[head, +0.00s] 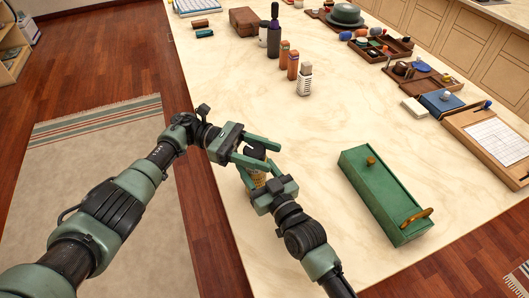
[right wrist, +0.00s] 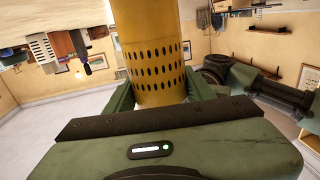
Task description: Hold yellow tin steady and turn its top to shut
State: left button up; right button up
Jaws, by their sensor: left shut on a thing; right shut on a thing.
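The yellow tin (head: 259,180) stands near the table's left edge in the head view, mostly hidden by my grippers. Its dark top (head: 254,150) shows between the fingers of my left gripper (head: 262,153), which is shut on it from the left. My right gripper (head: 256,174) is shut on the tin's body below the top. In the right wrist view, the yellow tin (right wrist: 155,60) is between the green fingers, with rows of dark holes around its wall. The seam between top and body is hidden, so I cannot tell how far the top is turned.
A green box (head: 383,195) with a knob and handle lies to the right on the pale table (head: 330,120). A grater (head: 304,81), spice jars (head: 293,65) and a dark bottle (head: 273,35) stand farther back. Trays line the right edge. The table between is clear.

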aim_at(264, 153)
pick_arm(q)
jog(key=shift+a+f+g, duration=0.1)
jog(key=shift+g, duration=0.2)
pick_arm(e)
jog(key=shift+a, duration=0.1)
pick_arm(q)
jog(key=o, duration=1.4)
notch_tip(264, 153, up, 10)
jog(key=shift+r, duration=0.1)
pick_arm(e)
jog(key=o, duration=1.7)
